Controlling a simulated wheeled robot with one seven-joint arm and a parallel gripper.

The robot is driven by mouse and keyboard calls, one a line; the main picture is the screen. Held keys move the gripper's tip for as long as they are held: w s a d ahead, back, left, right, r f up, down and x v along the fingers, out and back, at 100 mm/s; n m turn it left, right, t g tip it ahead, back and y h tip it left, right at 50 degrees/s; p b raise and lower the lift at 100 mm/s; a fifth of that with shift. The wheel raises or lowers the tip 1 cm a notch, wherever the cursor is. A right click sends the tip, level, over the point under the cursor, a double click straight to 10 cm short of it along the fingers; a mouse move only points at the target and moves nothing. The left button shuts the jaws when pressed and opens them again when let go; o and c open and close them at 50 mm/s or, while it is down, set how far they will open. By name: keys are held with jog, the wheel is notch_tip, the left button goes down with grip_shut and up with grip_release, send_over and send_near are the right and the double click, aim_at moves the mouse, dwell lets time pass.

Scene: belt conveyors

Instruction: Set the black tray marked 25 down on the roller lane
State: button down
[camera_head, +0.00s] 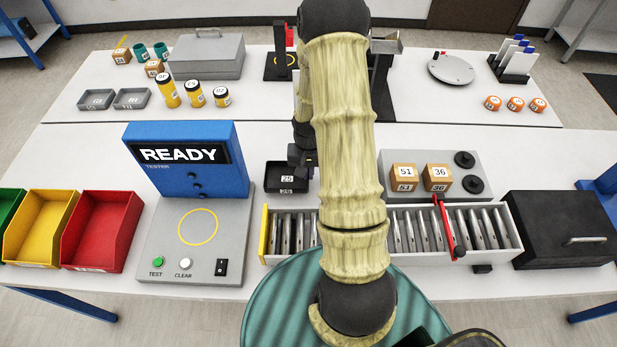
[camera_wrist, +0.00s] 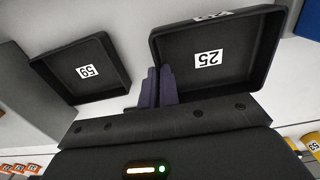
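The black tray marked 25 (camera_head: 288,184) is in the middle of the front table, left of my arm. It fills the upper right of the wrist view (camera_wrist: 236,62). My gripper (camera_head: 303,160) is at its back right part. In the wrist view its two dark fingers (camera_wrist: 158,86) are close together with the tray's side wall between them. I cannot tell whether the tray is clear of the table. The roller lane (camera_head: 410,232) runs along the front edge, nearer to my body than the tray. My arm hides its middle.
A similar tray marked 59 (camera_wrist: 82,72) lies beside it in the wrist view. The blue tester (camera_head: 190,150) stands left. A grey block with boxes 51 and 36 (camera_head: 436,176) is right. A red bar (camera_head: 447,228) crosses the lane's right part; a yellow strip (camera_head: 264,232) marks its left end.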

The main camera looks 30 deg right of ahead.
jog(key=shift+f+p, duration=0.3)
jog(key=shift+f, duration=1.3)
jog(key=shift+f, duration=0.1)
jog(key=shift+f, duration=0.1)
jog(key=c, duration=1.6)
grip_release()
jog(key=shift+c, duration=0.2)
notch_tip(320, 180, up, 12)
jog(key=b, duration=0.3)
jog(key=shift+r, duration=0.2)
